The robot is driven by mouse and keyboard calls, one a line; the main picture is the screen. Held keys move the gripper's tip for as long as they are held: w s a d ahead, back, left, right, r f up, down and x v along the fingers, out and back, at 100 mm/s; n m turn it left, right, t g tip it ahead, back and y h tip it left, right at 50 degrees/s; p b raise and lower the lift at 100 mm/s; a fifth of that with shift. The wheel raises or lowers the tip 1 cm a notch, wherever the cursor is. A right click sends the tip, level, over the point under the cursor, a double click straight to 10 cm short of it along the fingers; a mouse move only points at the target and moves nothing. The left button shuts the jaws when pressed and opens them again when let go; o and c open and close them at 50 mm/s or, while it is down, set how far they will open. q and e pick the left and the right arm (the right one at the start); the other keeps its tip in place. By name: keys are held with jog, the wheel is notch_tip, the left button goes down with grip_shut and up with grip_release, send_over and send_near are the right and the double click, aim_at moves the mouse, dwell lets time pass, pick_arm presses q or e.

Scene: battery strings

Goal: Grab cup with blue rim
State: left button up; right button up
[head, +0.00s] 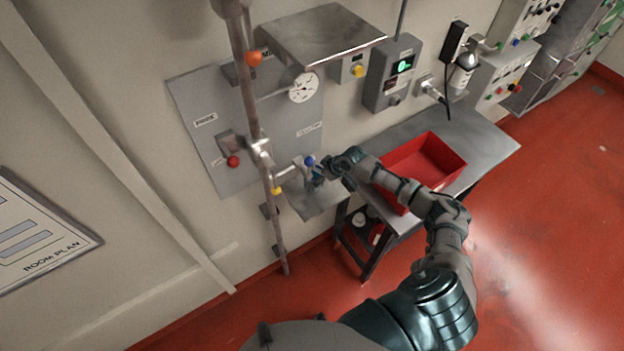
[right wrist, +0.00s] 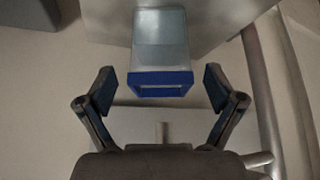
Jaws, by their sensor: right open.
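The cup with the blue rim (right wrist: 161,84) shows in the right wrist view, with a pale, clear-looking body and a square blue rim. It lies between the fingers of my right gripper (right wrist: 160,91), with a gap visible on both sides. My right gripper is open and its fingers do not appear to touch the cup. In the head view my right gripper (head: 318,173) is at the small metal shelf by the wall pipe, and the cup is mostly hidden there. My left gripper is not in view.
A small metal shelf (head: 318,202) is under the gripper. A vertical pipe (head: 250,100) with colored knobs stands just left. A red tray (head: 432,160) sits on a metal table (head: 490,150) to the right. A wall panel (head: 205,125) with a gauge is behind.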

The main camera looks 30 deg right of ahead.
jog(key=f, duration=0.1)
jog(key=w+f, duration=0.1)
jog(key=f, duration=0.1)
jog(key=f+p, duration=0.1)
jog(key=shift+w+f, duration=0.25)
jog(key=shift+w, duration=0.1)
jog(key=shift+a+f, duration=0.1)
jog(key=shift+f, duration=0.05)
jog(key=shift+a, duration=0.25)
jog(key=shift+a+r, duration=0.2)
jog(key=shift+a, duration=0.05)
jog(key=c, duration=0.8)
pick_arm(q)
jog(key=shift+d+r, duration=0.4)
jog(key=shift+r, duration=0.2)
pick_arm(e)
jog(key=shift+c, duration=1.2)
